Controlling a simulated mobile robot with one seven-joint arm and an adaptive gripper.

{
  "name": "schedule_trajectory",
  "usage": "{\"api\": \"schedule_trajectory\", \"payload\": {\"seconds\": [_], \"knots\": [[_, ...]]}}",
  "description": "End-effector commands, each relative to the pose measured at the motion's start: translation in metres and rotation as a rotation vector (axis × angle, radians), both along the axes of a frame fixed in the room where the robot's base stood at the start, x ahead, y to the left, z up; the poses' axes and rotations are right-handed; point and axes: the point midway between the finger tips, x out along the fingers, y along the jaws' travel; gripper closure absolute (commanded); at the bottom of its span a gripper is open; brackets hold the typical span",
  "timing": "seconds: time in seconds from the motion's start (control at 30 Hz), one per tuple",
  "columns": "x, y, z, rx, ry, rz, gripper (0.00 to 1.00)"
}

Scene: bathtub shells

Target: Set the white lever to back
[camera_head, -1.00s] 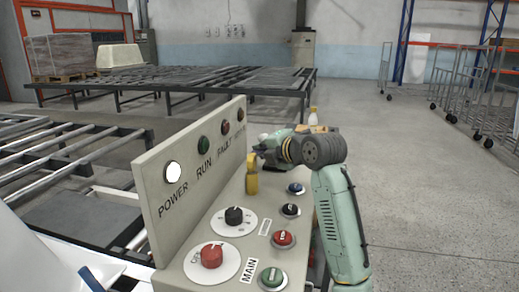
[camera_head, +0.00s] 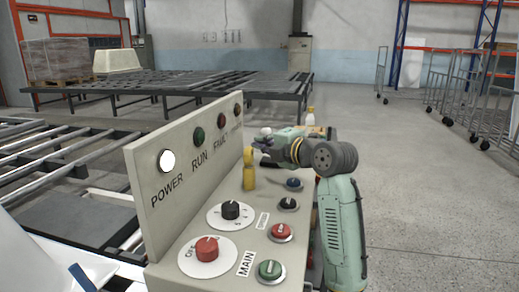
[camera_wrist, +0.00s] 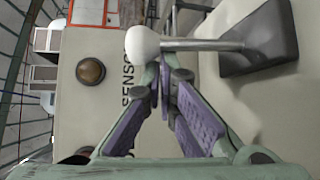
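The white lever shows in the wrist view as a round white knob (camera_wrist: 143,43) on a metal shaft, which runs right to a dark square base (camera_wrist: 258,42). The knob lies just beyond my gripper's tips. My gripper (camera_wrist: 163,78) has purple-padded fingers drawn together at the tips, with only a thin gap between them. Nothing shows between the pads. I cannot tell whether the tips touch the knob or shaft. In the head view, my gripper (camera_head: 262,146) is over the far end of the console, by a small white knob (camera_head: 266,131); detail there is too small.
The grey console (camera_head: 190,243) carries a yellow switch (camera_head: 249,170), a red dial (camera_head: 206,249), a black dial (camera_head: 231,210) and several push buttons. Its upright panel (camera_head: 185,180) stands left of my arm. A brown round indicator (camera_wrist: 91,71) is on the panel. Open floor lies right.

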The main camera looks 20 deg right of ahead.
Motion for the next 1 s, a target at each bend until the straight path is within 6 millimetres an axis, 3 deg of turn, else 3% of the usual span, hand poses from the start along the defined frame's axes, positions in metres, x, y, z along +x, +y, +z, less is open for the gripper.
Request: {"api": "schedule_trajectory", "payload": {"seconds": [0.47, 1.0], "knots": [[-0.016, -0.025, -0.004, 0.35, -0.235, 0.001, 1.0], [-0.027, -0.04, -0.001, 0.351, -0.238, -0.001, 1.0]]}}
